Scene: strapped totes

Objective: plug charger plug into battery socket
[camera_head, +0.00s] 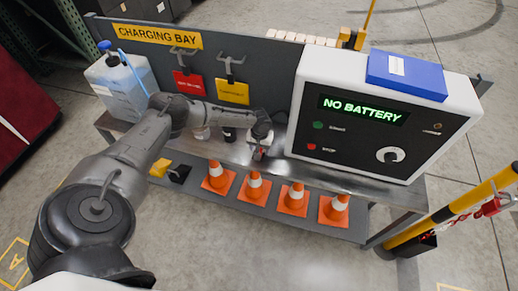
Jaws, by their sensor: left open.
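The charger (360,158) is a white box with a black front on the right of the bench. Its green display (362,109) reads "NO BATTERY". My left arm reaches across the bench, and my left gripper (261,151) is open and low over the bench top, just left of the charger. A small red spot shows at the gripper; I cannot tell whether it is part of a plug. I cannot make out the charger plug or a battery socket. My right gripper is not in view.
Orange cones (294,200) line the lower shelf. A water jug (122,87) stands at the bench's left end. Red and yellow tags (233,92) hang on the back panel. A blue box (406,76) lies on the charger. A yellow-black barrier post (452,209) stands at right.

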